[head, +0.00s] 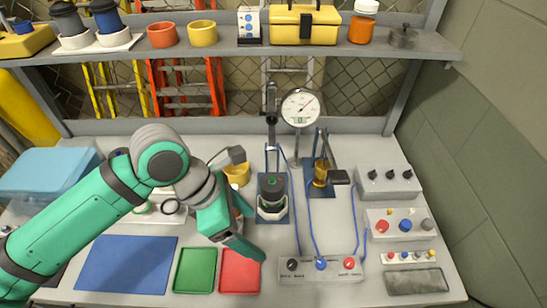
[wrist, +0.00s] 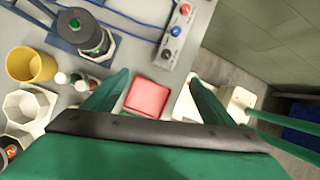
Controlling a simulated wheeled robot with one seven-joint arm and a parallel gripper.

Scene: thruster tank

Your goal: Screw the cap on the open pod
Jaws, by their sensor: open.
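A dark cylindrical pod (head: 271,186) with a green spot on top stands upright in a pale holder on a blue base at the middle of the bench. It also shows at the upper left of the wrist view (wrist: 75,38). I cannot tell whether this is the open pod. No loose cap can be picked out for certain. My gripper (head: 243,243) is above the front of the bench, left of and nearer than the pod. In the wrist view my gripper (wrist: 157,98) has its green fingers spread, with nothing held between them.
A red tray (head: 240,272) lies under my gripper, beside a green tray (head: 195,270) and a blue mat (head: 126,263). A brass cylinder (head: 320,173) sits in a fixture behind. A yellow cup (wrist: 31,65) is left.

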